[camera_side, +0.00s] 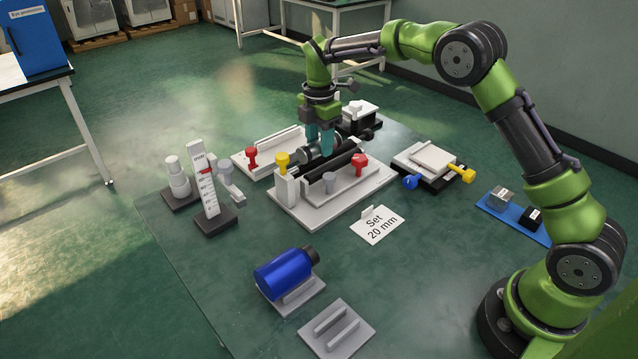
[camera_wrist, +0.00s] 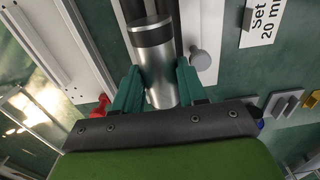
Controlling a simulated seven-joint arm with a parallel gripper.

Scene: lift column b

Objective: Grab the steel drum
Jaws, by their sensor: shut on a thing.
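The steel drum (camera_wrist: 157,72) is a silver cylinder with a dark band near its far end in the wrist view. My gripper (camera_wrist: 158,84) has its teal fingers on both sides of it, shut on it. In the side view my gripper (camera_side: 320,146) points down over the light grey fixture (camera_side: 288,212) at mid-table. The drum (camera_side: 307,156) shows there only in part, lying by the dark rollers and half hidden by the fingers. I cannot tell whether it touches the fixture.
Yellow (camera_side: 282,160) and red (camera_side: 360,162) knobs stand up from the fixture. A blue drum (camera_side: 282,275) lies on a cradle in front, beside an empty grey cradle (camera_side: 350,340). An upright gauge (camera_side: 204,190) stands left. A "Set 20 mm" card (camera_side: 377,224) lies right of the fixture.

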